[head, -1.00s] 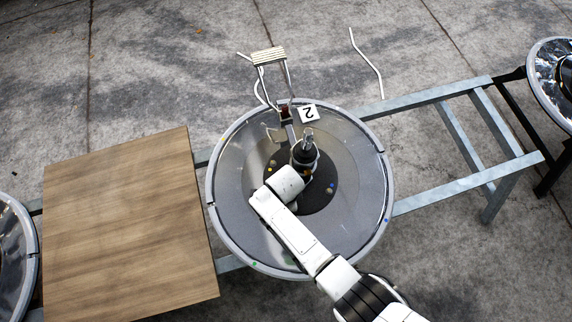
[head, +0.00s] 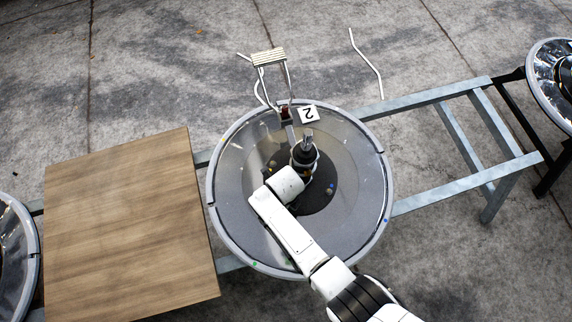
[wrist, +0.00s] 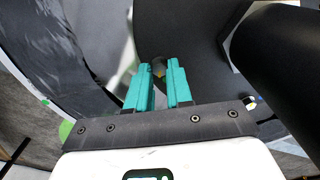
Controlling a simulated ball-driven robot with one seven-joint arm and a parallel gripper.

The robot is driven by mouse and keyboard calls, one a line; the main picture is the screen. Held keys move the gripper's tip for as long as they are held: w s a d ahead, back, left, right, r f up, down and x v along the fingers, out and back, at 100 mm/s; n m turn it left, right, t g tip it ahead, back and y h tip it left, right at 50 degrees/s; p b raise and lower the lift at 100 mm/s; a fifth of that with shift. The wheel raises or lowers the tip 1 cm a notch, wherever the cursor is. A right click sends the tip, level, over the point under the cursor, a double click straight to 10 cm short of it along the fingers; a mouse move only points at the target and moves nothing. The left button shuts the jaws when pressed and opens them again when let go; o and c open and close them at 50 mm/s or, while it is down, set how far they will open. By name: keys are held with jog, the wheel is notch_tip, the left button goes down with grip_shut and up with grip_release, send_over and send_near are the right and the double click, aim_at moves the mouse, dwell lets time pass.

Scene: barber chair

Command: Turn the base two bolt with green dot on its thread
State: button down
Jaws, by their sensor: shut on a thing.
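Base two is the round grey dish (head: 235,215) marked by a white card with a 2 (head: 308,114). A dark disc (head: 318,205) at its middle carries small bolts. My gripper (wrist: 160,72) has teal fingers, shut on a small bolt (wrist: 158,66) whose head shows between and just beyond the fingertips. The dot on the held bolt's thread cannot be seen. Another bolt with a yellow mark (head: 273,163) and one with a blue mark (head: 330,190) sit on the disc. In the head view my wrist covers the fingers and the held bolt.
A metal footrest (head: 268,57) sticks out behind the dish. A wooden board (head: 125,230) lies left, a grey metal frame (head: 460,180) right. Green (head: 255,264) and blue (head: 387,220) dots mark the dish rim. A bent rod (head: 366,62) lies on the floor.

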jog(key=shift+a+m, duration=0.15)
jog(key=shift+m, duration=2.15)
jog(key=shift+f+m+b, duration=0.1)
jog(key=shift+m+b, duration=1.8)
jog(key=shift+b, duration=0.1)
jog(key=c, duration=1)
grip_release()
notch_tip(320, 180, up, 11)
jog(key=p, duration=0.3)
